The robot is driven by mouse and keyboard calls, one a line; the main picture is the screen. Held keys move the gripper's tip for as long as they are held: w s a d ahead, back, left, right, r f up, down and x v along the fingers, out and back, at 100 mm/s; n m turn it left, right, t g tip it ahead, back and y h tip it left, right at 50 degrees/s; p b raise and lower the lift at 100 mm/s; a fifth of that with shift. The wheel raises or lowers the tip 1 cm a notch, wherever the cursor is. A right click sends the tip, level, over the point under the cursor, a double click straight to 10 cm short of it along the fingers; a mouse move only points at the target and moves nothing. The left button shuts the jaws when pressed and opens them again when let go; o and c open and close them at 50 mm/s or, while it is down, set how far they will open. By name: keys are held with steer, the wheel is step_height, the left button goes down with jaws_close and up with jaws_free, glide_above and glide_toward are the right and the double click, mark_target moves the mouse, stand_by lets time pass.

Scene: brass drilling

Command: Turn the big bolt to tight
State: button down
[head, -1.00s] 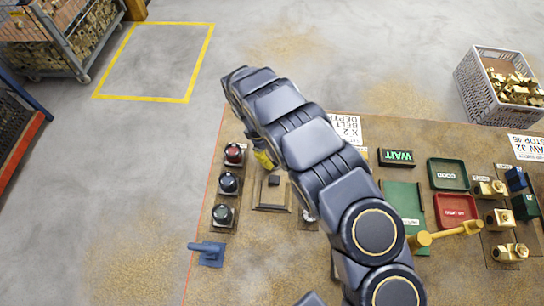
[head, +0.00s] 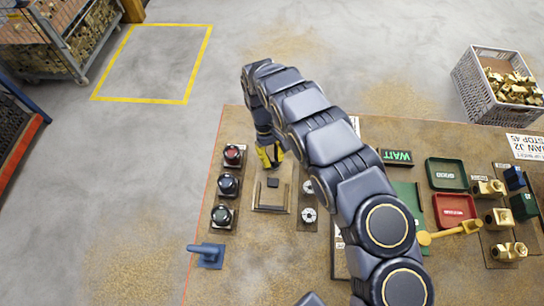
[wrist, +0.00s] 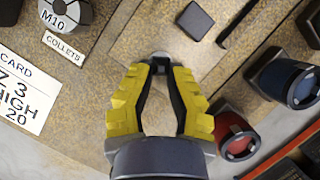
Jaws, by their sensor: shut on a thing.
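My gripper (head: 270,157) has yellow fingers and points down at the board, just beyond a tan fixture (head: 283,208) with a dark square block (head: 272,182). In the wrist view the fingertips of my gripper (wrist: 160,64) are together on a small piece at the board. No mark for tight can be read. The dark block (wrist: 195,20) stands apart from the fingers.
A green tray (head: 447,174), red tray (head: 455,210) and yellow-handled tool (head: 448,234) lie further right. A lit WAIT sign (head: 397,156) stands behind.

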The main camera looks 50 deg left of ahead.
steer(key=shift+d, duration=0.15)
steer(key=c, duration=1)
jaws_free()
steer(key=shift+o, duration=0.2)
steer(key=shift+r, duration=0.1)
steer(key=v, duration=1.1)
steer(key=shift+a+r, duration=0.3)
steer(key=shift+w, duration=0.1)
